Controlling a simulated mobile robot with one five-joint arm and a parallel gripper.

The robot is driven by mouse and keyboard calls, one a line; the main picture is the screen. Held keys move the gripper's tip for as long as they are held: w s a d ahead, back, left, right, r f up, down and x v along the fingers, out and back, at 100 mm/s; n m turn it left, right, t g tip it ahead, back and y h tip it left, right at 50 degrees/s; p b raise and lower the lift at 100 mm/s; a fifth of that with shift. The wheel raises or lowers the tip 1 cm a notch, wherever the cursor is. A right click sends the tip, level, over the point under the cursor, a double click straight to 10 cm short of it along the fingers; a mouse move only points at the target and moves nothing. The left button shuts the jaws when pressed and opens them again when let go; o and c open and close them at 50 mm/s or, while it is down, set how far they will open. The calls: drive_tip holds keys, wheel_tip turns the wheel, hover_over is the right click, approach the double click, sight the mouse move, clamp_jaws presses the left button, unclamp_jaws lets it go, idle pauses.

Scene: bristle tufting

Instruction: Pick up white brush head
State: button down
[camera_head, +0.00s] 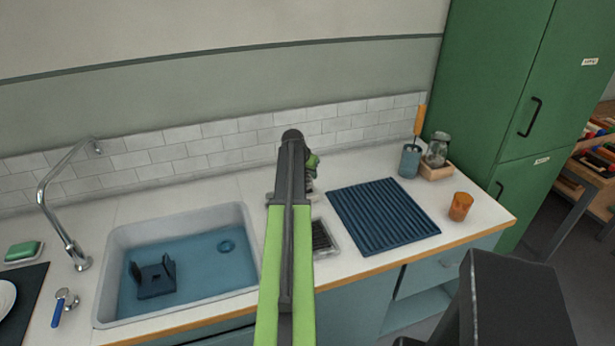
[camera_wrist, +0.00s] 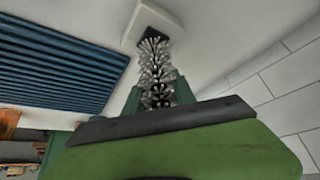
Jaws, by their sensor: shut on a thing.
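In the wrist view, the white brush head (camera_wrist: 155,70), a narrow tuft of pale and dark bristles, stands between the green fingers of my gripper (camera_wrist: 157,92). My gripper is shut on it. The brush head's far end lies in front of a white square piece with a dark middle (camera_wrist: 150,24); I cannot tell whether they touch. In the head view my green and grey arm hides the brush head, and only a bit of my gripper (camera_head: 312,163) shows beside the arm, near the tiled wall.
A blue ribbed mat (camera_head: 382,218) lies right of my arm. A small tray with dark contents (camera_head: 321,238) sits beside it. A sink (camera_head: 245,225) is left. An orange cup (camera_head: 460,206), blue cup (camera_head: 409,162) and glass jar (camera_head: 437,149) stand at right.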

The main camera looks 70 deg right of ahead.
drive_tip(key=shift+r+p, duration=0.6)
drive_tip(key=s+a+r+p, duration=0.3)
drive_tip(key=s+r+p, duration=0.6)
drive_tip(key=s, duration=0.2)
drive_tip(key=shift+a+r+p, duration=0.4)
